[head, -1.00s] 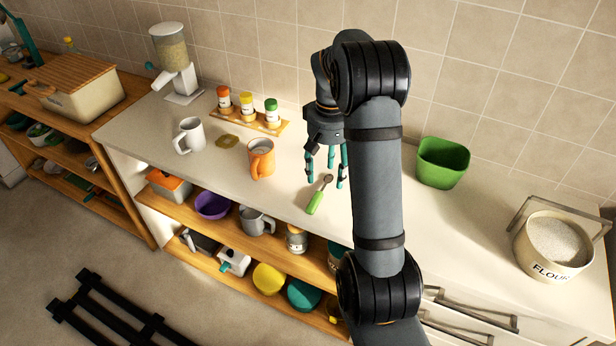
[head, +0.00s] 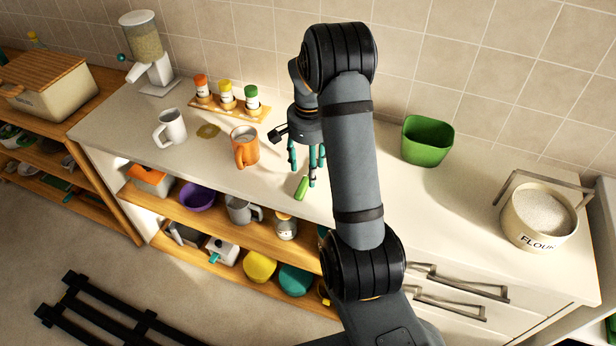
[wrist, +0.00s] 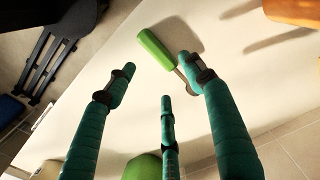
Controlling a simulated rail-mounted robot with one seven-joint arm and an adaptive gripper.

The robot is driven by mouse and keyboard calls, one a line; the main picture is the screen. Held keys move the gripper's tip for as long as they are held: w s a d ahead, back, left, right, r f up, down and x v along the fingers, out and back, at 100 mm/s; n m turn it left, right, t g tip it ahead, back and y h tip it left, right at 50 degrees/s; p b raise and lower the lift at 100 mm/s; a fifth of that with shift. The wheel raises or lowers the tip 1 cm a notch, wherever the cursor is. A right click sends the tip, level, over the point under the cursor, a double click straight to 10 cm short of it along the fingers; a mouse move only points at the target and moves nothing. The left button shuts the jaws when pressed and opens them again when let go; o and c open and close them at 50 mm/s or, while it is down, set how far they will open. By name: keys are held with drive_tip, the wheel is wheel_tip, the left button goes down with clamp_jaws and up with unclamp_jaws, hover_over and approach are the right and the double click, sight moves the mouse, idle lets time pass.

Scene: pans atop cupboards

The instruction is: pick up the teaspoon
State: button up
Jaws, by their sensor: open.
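The teaspoon (head: 302,187) lies on the white counter near its front edge. In the head view its green handle shows, and its metal end is hidden behind my gripper's fingers. In the wrist view its green handle (wrist: 155,50) lies beyond the fingertips, and a finger on the right covers part of its metal neck. My gripper (head: 307,168) has teal fingers and is open. It is above the counter close to the spoon. In the wrist view the fingers (wrist: 160,85) are spread with nothing between them.
An orange mug (head: 245,147) stands left of my gripper, with a grey-white mug (head: 171,128) farther left. A spice rack (head: 228,107) is behind. Shelves (head: 218,230) lie below the counter's front edge.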

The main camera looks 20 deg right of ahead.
sight(307, 183)
drive_tip(key=f, duration=0.1)
drive_tip(key=f+p, duration=0.1)
drive_tip(key=f, duration=0.3)
drive_tip(key=shift+a+f, duration=0.1)
drive_tip(key=shift+a, duration=0.2)
drive_tip(key=c, duration=1.2)
drive_tip(key=shift+c, duration=0.3)
